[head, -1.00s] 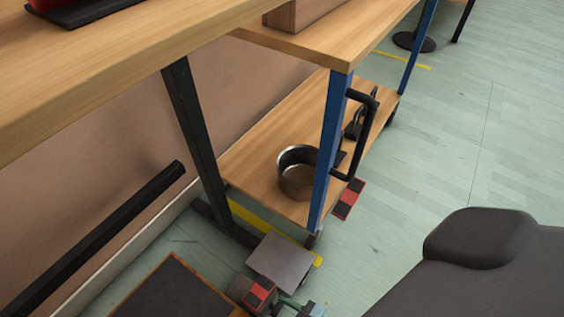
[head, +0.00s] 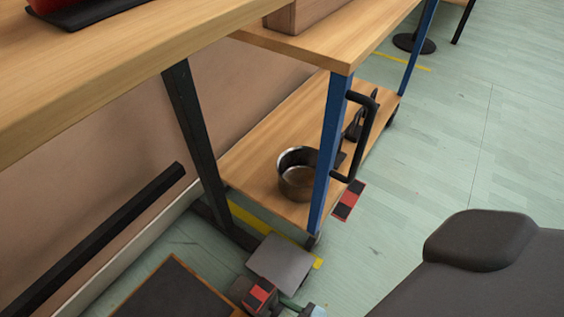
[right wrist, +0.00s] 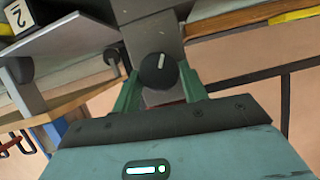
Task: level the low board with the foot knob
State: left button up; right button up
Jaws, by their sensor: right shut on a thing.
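The low board appears as a small grey plate (head: 280,263) near the floor at the bottom of the head view, beside the table leg. In the right wrist view a grey plate (right wrist: 75,38) slants across the upper left. The foot knob (right wrist: 158,71), round and black with a white mark, sits at the middle of that view. My right gripper (right wrist: 160,84) has its green fingers on either side of the knob and is shut on it. Part of it shows at the bottom edge of the head view. My left gripper is out of view.
A dark block with red and black patches (head: 260,294) is beside the grey plate. A trolley with a blue post (head: 328,165) and black handle stands close, with a metal pot (head: 297,175) on its lower shelf. A dark, wood-edged panel (head: 175,292) lies left.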

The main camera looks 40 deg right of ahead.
jog(key=o, duration=0.9)
jog(key=shift+o, duration=0.2)
jog(key=shift+s, duration=0.1)
jog(key=p+v, duration=0.3)
jog(key=v, duration=0.4)
jog(key=shift+s+d+r, duration=0.2)
jog(key=shift+s, duration=0.05)
